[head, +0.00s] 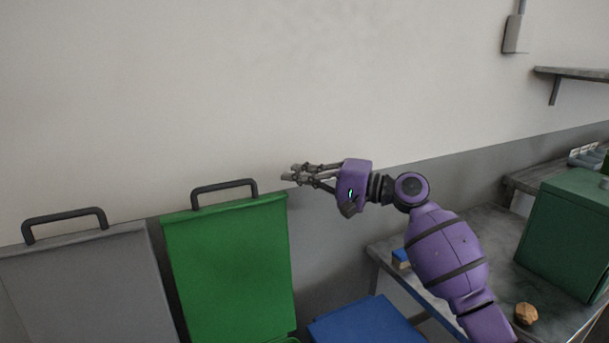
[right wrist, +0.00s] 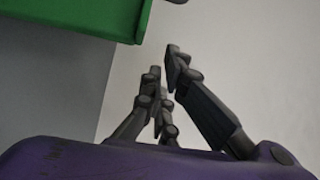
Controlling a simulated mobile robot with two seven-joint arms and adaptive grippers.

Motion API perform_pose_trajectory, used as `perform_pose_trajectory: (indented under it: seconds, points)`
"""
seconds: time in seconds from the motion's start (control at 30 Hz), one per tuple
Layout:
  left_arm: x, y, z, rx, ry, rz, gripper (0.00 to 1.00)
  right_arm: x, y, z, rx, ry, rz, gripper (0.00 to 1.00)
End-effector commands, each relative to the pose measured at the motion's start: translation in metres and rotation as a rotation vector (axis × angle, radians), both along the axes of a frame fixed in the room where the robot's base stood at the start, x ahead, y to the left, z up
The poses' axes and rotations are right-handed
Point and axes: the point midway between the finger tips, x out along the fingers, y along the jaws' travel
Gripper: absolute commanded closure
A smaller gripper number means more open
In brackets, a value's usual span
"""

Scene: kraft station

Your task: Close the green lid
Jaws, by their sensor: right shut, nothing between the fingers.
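The green lid (head: 230,265) stands open and upright against the wall in the head view, with a dark handle (head: 224,187) along its top edge. A corner of the green lid (right wrist: 120,18) also shows at the upper left of the right wrist view. My right gripper (head: 287,177) is shut and empty. It is just right of the lid's upper right corner, at about the height of the handle and apart from it. The fingers also show in the right wrist view (right wrist: 165,70). The bin under the lid is mostly out of the picture. My left gripper is not in view.
A grey lid (head: 85,285) with a handle stands open to the left. A blue lid (head: 365,325) lies low to the right. A table (head: 480,225) at the right bears a dark green box (head: 570,235), a blue item (head: 401,258) and a small brown object (head: 526,313).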

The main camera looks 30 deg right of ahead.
Motion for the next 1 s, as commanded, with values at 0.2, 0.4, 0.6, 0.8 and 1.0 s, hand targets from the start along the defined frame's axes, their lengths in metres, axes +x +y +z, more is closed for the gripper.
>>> perform_pose_trajectory:
  seconds: [0.2, 0.4, 0.6, 0.8, 1.0]
  points:
    - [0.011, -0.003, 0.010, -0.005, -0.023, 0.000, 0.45, 0.033, 0.031, 0.004, 0.003, -0.003, 0.001, 1.00]
    - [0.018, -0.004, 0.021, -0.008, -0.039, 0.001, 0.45, 0.027, 0.048, 0.003, -0.002, -0.003, 0.000, 1.00]
    - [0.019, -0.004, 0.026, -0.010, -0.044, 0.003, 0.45, 0.010, 0.057, 0.002, -0.002, -0.003, -0.001, 1.00]
    - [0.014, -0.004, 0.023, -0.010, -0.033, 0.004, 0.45, 0.007, 0.058, 0.000, -0.001, -0.001, -0.002, 1.00]
    - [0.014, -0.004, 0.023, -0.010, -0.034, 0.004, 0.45, 0.007, 0.058, 0.000, -0.001, -0.001, -0.002, 1.00]
